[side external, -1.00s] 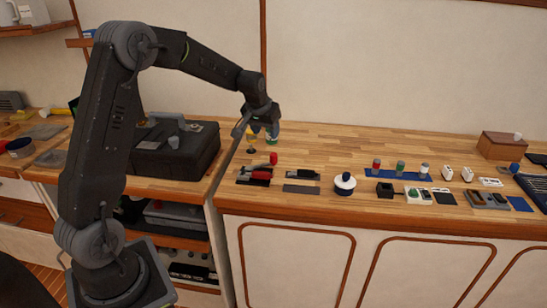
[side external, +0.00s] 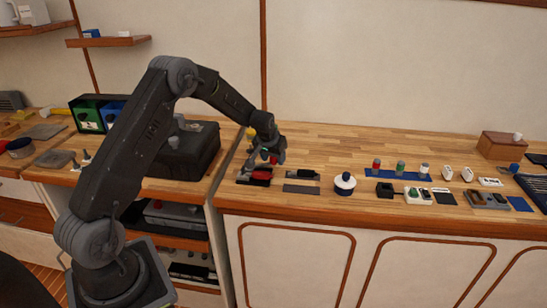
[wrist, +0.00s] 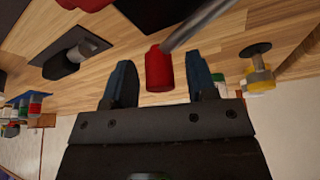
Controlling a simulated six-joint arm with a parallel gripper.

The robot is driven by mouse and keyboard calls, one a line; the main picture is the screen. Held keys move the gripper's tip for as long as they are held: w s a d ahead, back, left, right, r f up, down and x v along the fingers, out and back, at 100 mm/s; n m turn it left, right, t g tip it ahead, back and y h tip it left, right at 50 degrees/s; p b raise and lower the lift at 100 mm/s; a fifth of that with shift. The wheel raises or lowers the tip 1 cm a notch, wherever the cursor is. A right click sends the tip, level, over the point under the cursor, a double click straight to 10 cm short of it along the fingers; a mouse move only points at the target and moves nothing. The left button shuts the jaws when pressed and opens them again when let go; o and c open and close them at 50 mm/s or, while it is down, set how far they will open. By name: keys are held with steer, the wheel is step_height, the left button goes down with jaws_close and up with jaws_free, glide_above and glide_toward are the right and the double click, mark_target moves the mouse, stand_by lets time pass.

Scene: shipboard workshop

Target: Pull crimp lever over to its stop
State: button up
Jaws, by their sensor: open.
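The crimp lever shows in the wrist view as a red cylindrical grip (wrist: 159,70) on a slanting grey metal rod (wrist: 200,25). My gripper (wrist: 162,78) is open, with one blue-grey finger on each side of the red grip. Gaps show between the grip and both fingers, so it is not clamped. In the side view my gripper (side external: 271,157) is low over the crimp tool (side external: 257,175), a dark base with a red part near the counter's left end. There my gripper mostly hides the lever's grip.
A black case (side external: 190,150) stands to the left. The counter behind is mostly clear. A yellow-collared item (wrist: 260,82) stands beside my gripper.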

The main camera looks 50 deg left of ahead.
steer(key=c, duration=0.9)
